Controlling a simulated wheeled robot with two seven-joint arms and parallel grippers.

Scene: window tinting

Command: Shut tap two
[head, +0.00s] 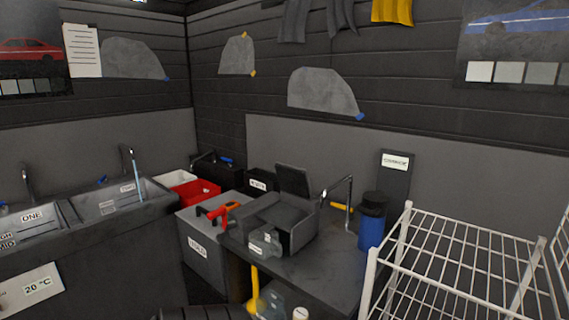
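Tap two (121,160) stands behind the right-hand sink basin at the left of the head view. A pale blue streak (136,172), which looks like running water, drops from its spout into the basin (112,206). A small label reading TWO (128,188) is by the basin. A small blue piece (102,180), perhaps the tap's lever, shows to the left of the spout. Neither of my grippers is in view.
Basin one (28,228), with its own tap (27,182), is at the far left. A grey bin (205,250), red tray (196,190) and dark workbench (325,268) stand right of the sinks. A white wire rack (455,255) fills the right front.

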